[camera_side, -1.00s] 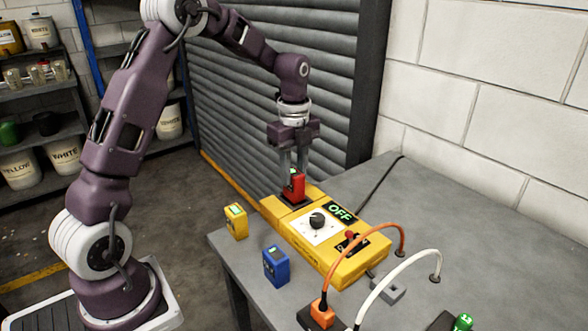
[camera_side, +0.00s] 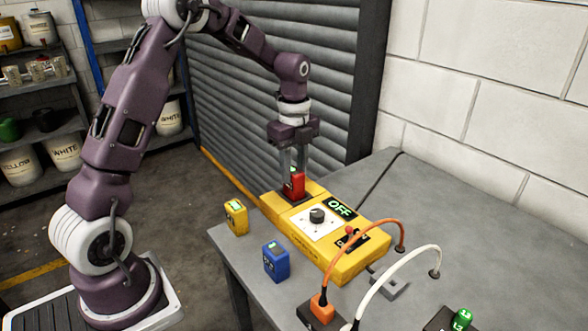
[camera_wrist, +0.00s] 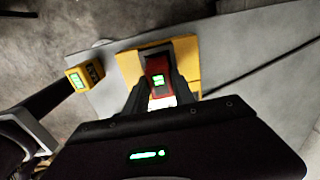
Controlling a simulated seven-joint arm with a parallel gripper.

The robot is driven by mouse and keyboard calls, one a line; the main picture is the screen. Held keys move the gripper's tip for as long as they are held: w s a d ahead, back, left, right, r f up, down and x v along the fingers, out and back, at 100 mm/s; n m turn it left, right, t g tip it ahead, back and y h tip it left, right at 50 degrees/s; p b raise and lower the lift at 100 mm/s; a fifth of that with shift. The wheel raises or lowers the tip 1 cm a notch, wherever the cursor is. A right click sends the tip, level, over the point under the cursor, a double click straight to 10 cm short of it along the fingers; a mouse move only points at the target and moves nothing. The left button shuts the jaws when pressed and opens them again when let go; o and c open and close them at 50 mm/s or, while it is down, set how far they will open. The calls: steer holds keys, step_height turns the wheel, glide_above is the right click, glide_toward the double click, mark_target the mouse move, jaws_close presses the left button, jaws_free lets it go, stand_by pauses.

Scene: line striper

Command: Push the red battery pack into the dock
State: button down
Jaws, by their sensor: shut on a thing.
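The red battery pack (camera_side: 294,186) stands upright at the dock (camera_side: 272,207), the yellow far end of the control box. It also shows in the wrist view (camera_wrist: 157,66), with a lit green display. My gripper (camera_side: 293,170) points straight down from above and is shut on the red pack, one finger on each side. In the wrist view the fingers (camera_wrist: 158,92) flank the pack. The pack's lower end is in or at the dark dock opening; how deep it sits I cannot tell. The control box (camera_side: 345,262) has a black knob, a red lever and a display reading OFF.
A yellow pack (camera_side: 236,217) and a blue pack (camera_side: 276,262) stand on the grey table (camera_side: 460,230) left of the box. Orange (camera_side: 375,229) and white (camera_side: 405,260) cables arch at the box's near right. The table's back right is clear.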

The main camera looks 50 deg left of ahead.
steer(key=shift+f, duration=1.1)
steer(key=c, duration=1)
jaws_free()
steer(key=shift+o, duration=0.2)
steer(key=o, duration=0.3)
steer(key=shift+r, duration=3.5)
